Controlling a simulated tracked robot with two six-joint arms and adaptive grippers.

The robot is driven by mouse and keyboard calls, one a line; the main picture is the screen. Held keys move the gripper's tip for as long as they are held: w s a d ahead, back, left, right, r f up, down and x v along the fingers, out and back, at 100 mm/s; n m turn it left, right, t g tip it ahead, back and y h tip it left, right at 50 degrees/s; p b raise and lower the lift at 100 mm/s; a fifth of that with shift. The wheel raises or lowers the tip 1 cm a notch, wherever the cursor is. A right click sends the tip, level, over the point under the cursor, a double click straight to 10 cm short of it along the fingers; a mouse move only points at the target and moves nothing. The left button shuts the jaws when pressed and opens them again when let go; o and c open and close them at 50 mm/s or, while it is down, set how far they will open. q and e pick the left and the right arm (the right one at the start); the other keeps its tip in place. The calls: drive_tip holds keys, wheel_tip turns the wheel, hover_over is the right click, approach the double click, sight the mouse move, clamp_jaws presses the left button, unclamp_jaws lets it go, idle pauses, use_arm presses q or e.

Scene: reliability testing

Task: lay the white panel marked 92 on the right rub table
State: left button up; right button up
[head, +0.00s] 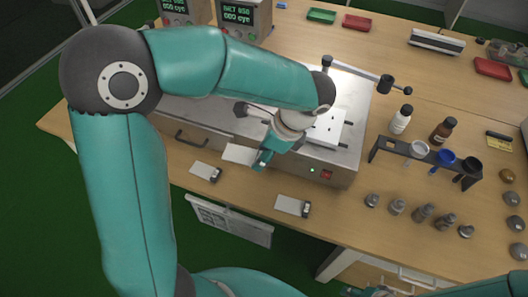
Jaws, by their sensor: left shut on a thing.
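My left gripper (262,160) points down at the front edge of the grey test machine (320,170). It is shut on a small white panel (238,154), which sticks out to its left; no number is readable on it. A white rub table (327,130) lies on the machine's top, right of the gripper, partly covered by my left arm. Any left rub table is hidden behind that arm. My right gripper (374,291) shows only in part at the bottom edge, and its fingers are unclear.
Two more pale panels with dark clips, one at left (203,171) and one at right (290,205), lie on the wooden bench (340,221). A dark rack (433,157) with cups, bottles and several metal weights stand right of the machine. Two counter boxes (241,17) stand behind.

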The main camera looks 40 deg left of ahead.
use_arm(q)
drive_tip(key=shift+f+b, duration=6.1)
drive_tip(key=shift+f, duration=2.3)
